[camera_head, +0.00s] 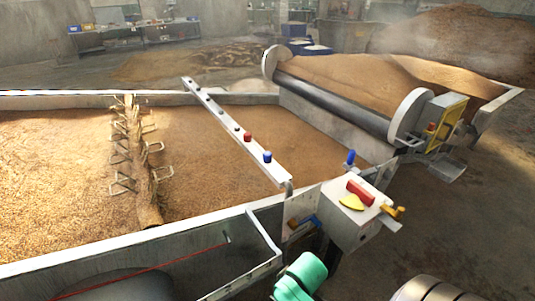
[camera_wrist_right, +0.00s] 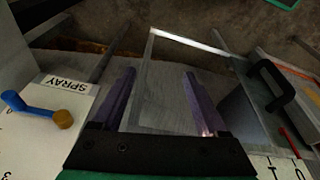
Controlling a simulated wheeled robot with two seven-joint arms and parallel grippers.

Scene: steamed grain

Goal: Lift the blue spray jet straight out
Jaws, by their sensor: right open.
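A blue spray jet (camera_head: 267,156) stands upright at the near end of a narrow pale rail (camera_head: 225,120) over the grain bed. A red jet (camera_head: 247,136) stands just behind it on the same rail. Another blue upright piece (camera_head: 350,158) stands at the bed's right corner; I cannot tell whether it is also a jet. In the right wrist view my right gripper (camera_wrist_right: 160,75) is open, its two dark fingers apart with no jet between them. The teal part at the bottom of the head view looks like my right arm. My left gripper is not in view.
A white control box (camera_head: 350,215) with red and yellow parts stands at the bed's near right corner. In the wrist view, a SPRAY label (camera_wrist_right: 68,84), a blue lever (camera_wrist_right: 28,106) and a black handle (camera_wrist_right: 275,85) flank the gripper. A roller trough (camera_head: 335,100) stands behind.

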